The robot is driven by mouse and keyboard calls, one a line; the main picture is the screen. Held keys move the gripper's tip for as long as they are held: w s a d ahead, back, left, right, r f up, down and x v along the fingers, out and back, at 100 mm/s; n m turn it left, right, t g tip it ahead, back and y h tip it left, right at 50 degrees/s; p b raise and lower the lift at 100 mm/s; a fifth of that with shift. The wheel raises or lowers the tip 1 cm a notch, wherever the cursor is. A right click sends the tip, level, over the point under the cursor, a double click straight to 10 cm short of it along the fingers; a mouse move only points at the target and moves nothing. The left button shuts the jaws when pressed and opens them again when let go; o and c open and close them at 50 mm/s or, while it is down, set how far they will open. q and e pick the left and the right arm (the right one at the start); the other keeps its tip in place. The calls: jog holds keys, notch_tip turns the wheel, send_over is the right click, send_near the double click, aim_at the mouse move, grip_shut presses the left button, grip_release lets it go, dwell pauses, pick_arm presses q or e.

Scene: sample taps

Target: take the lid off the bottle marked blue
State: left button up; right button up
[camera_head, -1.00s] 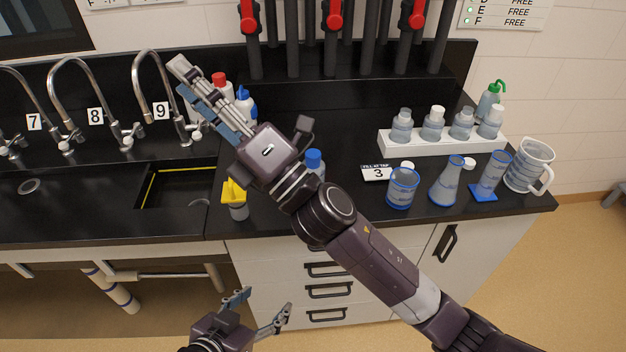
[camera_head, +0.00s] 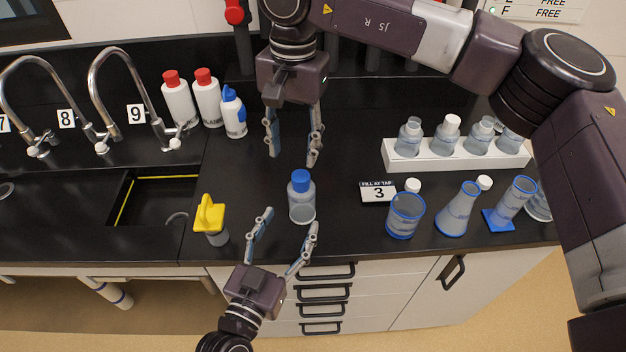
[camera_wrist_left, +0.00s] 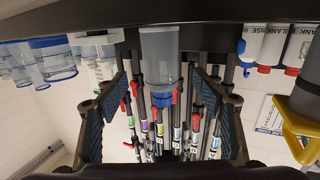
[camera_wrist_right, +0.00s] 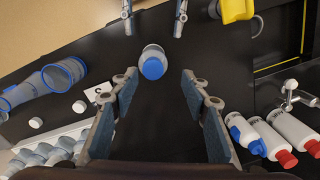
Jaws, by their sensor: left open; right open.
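The bottle with the blue lid (camera_head: 301,203) stands upright on the black counter, its lid (camera_head: 300,179) on. It also shows upside down in the left wrist view (camera_wrist_left: 159,48) and from above in the right wrist view (camera_wrist_right: 153,63). My left gripper (camera_head: 290,222) is open at the counter's front edge, its fingertips just in front of the bottle and apart from it. My right gripper (camera_head: 291,160) is open and empty, pointing down above the counter behind the bottle, with its fingertips near lid height. Neither gripper touches the bottle, as far as I can see.
A yellow-topped container (camera_head: 210,219) stands left, beside the sink (camera_head: 155,205). A blue-capped bottle (camera_head: 233,113) and red-capped bottles (camera_head: 179,100) stand behind. A beaker (camera_head: 405,216), flask (camera_head: 459,208), cylinder (camera_head: 513,203) and tap 3 sign (camera_head: 377,191) are right. A white rack (camera_head: 455,158) holds several bottles.

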aim_at(296, 207)
pick_arm(q)
jog(key=shift+w+d+r, duration=0.2)
jog(key=shift+w+r, duration=0.15)
jog(key=shift+w, duration=0.3)
jog(key=x, duration=0.6)
jog(key=shift+w, duration=0.2)
jog(key=shift+c, duration=0.4)
grip_shut()
